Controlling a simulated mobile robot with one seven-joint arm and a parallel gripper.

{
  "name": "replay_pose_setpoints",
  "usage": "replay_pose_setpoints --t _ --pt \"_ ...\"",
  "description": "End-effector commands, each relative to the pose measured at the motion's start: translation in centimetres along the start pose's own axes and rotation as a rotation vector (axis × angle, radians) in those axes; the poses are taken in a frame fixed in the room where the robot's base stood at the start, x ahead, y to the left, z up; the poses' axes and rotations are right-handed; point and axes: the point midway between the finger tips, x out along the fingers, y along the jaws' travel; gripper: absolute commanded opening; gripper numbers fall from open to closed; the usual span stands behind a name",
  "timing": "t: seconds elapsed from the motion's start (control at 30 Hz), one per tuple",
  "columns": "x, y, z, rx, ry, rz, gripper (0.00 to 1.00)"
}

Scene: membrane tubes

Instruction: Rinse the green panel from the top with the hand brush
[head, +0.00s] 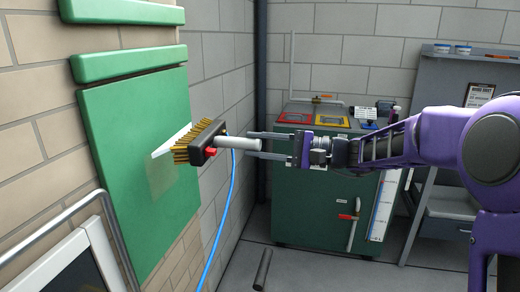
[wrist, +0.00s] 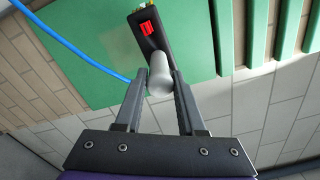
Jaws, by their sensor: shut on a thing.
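The green panel (head: 130,205) is mounted on the brick wall at the left of the head view; it also fills the upper left of the wrist view (wrist: 85,75). My gripper (head: 254,144) is shut on the grey handle of the hand brush (head: 203,145). The brush's yellow bristles face the panel, at about its upper right part. A pale, whitish streak shows on the panel by the bristles. I cannot tell whether the bristles touch it. In the wrist view the grey handle (wrist: 159,75) sits between my fingers, and the dark head has a red part.
A blue hose (head: 226,215) hangs down from the brush. Green strips (head: 130,62) run above the panel. A metal rail and framed board (head: 75,262) stand at lower left. A green cabinet (head: 320,205) stands behind. A dark cylinder (head: 263,268) is on the floor.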

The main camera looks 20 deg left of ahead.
Motion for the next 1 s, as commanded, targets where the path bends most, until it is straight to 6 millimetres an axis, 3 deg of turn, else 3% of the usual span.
replay_pose_setpoints --t 0.5,1.0 --pt "4.3 -0.2 0.1 -0.002 -0.003 -0.003 0.0" --pt "5.2 -0.2 0.1 -0.002 -0.002 -0.002 0.0"
